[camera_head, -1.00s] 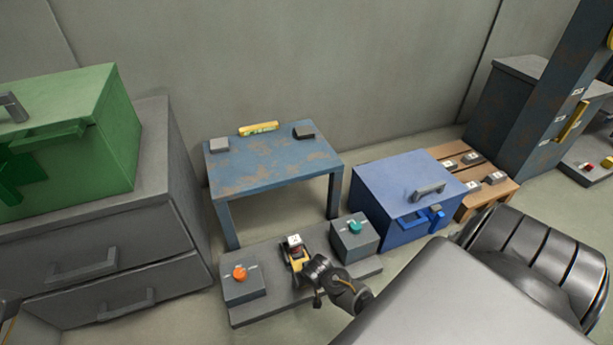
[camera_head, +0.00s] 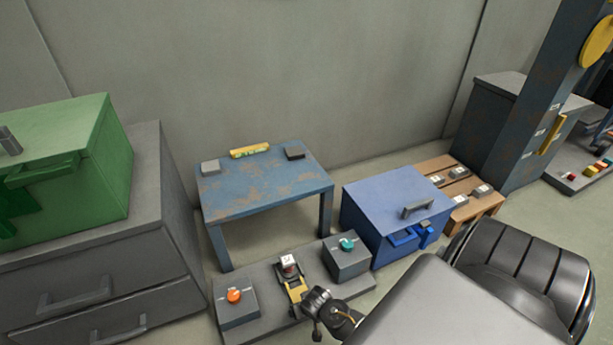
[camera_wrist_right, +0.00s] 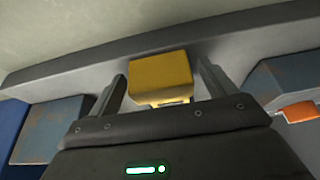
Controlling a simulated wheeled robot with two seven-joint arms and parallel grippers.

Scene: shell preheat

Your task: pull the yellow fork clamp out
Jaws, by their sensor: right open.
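The yellow fork clamp (camera_head: 296,291) sits on the low grey base plate, between the orange-button box and the teal-knob box, just in front of a small block with a white label (camera_head: 288,262). In the right wrist view, a yellow block-like part of it (camera_wrist_right: 160,72) shows between the fingertips. My right gripper (camera_wrist_right: 161,80) is open, one finger on each side of the yellow part with visible gaps. In the head view, my right gripper (camera_head: 305,302) is at the clamp's near end and partly hides it. My left gripper is not in view.
An orange button box (camera_head: 236,304) and a teal knob box (camera_head: 347,257) stand on the plate (camera_head: 265,277) at either side. A worn blue table (camera_head: 262,184) stands behind; a blue chest (camera_head: 390,208) is to the right. Grey drawers (camera_head: 100,265) are at left.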

